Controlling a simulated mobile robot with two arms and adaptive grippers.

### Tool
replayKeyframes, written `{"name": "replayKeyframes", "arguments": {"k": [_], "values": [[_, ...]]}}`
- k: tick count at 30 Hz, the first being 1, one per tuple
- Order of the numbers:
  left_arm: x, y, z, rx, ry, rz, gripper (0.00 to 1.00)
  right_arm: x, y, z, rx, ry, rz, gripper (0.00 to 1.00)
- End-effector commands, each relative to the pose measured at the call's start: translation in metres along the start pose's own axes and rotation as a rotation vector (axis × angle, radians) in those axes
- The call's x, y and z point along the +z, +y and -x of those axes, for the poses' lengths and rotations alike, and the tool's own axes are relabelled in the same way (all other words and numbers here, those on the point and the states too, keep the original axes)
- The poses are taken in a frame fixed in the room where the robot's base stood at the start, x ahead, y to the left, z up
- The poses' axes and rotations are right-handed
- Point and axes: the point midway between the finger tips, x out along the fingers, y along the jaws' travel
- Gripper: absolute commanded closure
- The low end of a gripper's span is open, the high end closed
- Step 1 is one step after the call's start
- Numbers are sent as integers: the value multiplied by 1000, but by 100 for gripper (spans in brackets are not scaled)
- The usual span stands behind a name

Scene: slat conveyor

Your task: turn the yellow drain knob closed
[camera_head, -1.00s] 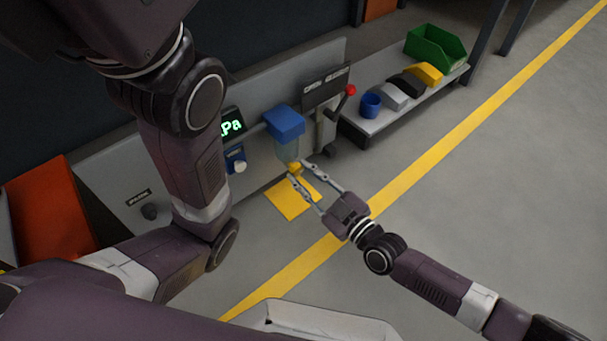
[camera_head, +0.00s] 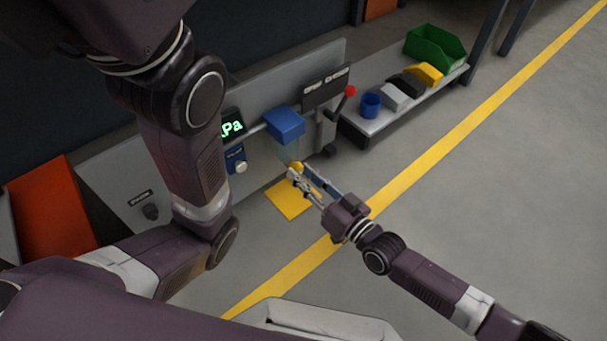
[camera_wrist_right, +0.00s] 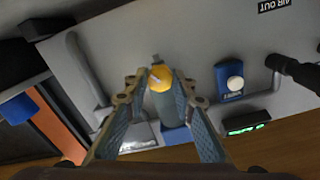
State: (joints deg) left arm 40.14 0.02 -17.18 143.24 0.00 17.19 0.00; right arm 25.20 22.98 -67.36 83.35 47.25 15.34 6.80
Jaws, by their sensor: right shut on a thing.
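The yellow drain knob (camera_head: 296,166) sits at the bottom of the filter bowl (camera_head: 288,152) under a blue cap (camera_head: 285,124) on the grey panel. My right gripper (camera_head: 299,172) reaches it from the lower right and is shut on the knob. In the right wrist view the knob (camera_wrist_right: 160,78) shows between the two fingertips (camera_wrist_right: 160,84), with the bowl behind it. The fingers hide its sides. My left arm crosses the left of the head view; its gripper does not show.
A lever with a red tip (camera_head: 349,91) stands right of the filter. A blue regulator with a white knob (camera_head: 240,166) and a green display (camera_head: 232,127) are to its left. A low shelf (camera_head: 376,122) holds bins. A yellow square (camera_head: 291,203) lies below the filter.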

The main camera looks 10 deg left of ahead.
Motion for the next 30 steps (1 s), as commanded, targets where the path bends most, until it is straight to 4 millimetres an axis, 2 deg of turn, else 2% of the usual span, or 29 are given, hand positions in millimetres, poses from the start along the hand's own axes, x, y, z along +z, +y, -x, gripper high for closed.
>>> {"name": "replayKeyframes", "arguments": {"k": [15, 21, 30], "values": [[-1, 0, 2, 0, -1, 0, 52, -1, 0, 0, 0, 2, -457, 100], [-1, 1, 4, 0, -1, 0, 52, -1, 0, 0, 0, 2, -576, 100], [-1, 1, 4, 0, -1, 0, 52, -1, 1, 0, 1, 2, -666, 100]]}}
